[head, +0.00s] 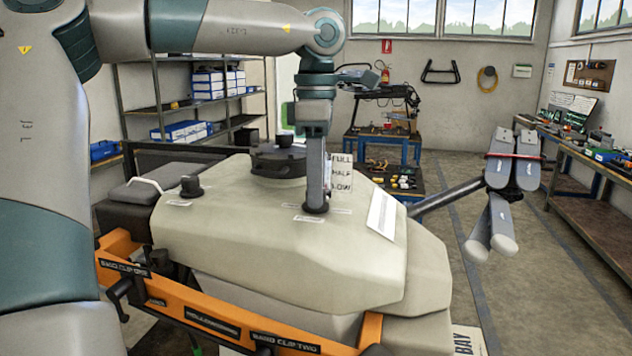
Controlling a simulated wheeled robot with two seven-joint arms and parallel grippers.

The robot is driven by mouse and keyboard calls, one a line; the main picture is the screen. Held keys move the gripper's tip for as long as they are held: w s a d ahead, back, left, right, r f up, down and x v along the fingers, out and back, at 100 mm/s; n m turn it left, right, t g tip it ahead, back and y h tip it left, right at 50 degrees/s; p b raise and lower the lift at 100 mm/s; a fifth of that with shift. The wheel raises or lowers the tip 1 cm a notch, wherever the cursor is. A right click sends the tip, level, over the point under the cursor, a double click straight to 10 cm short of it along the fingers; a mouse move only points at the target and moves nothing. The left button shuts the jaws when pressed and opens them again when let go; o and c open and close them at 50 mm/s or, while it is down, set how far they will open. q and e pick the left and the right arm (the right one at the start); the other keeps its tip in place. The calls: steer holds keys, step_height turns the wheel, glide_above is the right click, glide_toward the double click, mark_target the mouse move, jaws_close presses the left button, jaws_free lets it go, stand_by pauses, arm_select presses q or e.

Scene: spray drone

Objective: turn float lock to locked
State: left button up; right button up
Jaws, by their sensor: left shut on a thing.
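My left gripper (317,195) comes down from above onto the top of the pale spray tank (260,240). It is shut on a small dark round knob (316,209), which I take to be the float lock. The fingers cover most of this knob, so its turn position cannot be read. Small white labels lie on the tank beside it, too small to read. A FULL, HALF, LOW level plate (342,174) stands just right of the fingers. My right gripper is not in view.
A black round lid (278,161) is just left of the gripper, and another black knob (191,186) is farther left. An orange bar (220,312) with clip labels crosses the front. Folded grey drone arms (504,180) stick out right. Floor beyond is clear.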

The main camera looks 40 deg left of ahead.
arm_select(q)
steer(key=m+p, duration=0.1)
steer(key=m, duration=0.3)
steer(key=shift+r+m, duration=0.15)
steer(key=shift+m, duration=0.15)
steer(key=m, duration=0.5)
steer(key=shift+p, duration=0.4)
steer(key=o, duration=1.1)
steer(key=shift+c, duration=0.2)
